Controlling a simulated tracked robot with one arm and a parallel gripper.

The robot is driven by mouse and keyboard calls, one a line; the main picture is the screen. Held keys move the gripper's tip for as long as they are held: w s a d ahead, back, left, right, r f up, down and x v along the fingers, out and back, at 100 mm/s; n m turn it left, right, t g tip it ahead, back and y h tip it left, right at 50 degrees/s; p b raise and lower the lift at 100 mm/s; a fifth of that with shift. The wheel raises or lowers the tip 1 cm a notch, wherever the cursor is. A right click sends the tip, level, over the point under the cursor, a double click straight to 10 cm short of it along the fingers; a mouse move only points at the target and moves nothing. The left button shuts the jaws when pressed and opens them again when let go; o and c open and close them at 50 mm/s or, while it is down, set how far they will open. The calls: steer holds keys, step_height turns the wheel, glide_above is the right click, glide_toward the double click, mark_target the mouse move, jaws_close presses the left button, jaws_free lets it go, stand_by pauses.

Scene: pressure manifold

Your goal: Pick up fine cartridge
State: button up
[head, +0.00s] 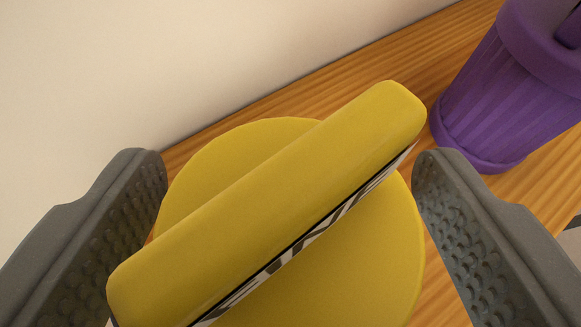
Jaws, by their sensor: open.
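A yellow cartridge-like piece (270,200) fills the middle of the head view. It has a round disc with a thick bar across its top, running from lower left to upper right. A strip with black-and-white lettering runs along the bar's side, but I cannot read it, so I cannot tell whether this is the fine cartridge. My gripper (291,190) is open, with one grey textured finger on each side of the yellow piece. No clear grip on it shows. The lower end of the piece runs near the bottom edge of the view.
A purple ribbed cylinder (510,95) with a wider rim stands at the upper right, close beyond my right finger. A wooden surface (345,78) lies beneath both pieces. A pale wall (130,65) rises behind, at the upper left.

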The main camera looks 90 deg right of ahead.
steer(key=shift+x, duration=0.85)
steer(key=c, duration=1.1)
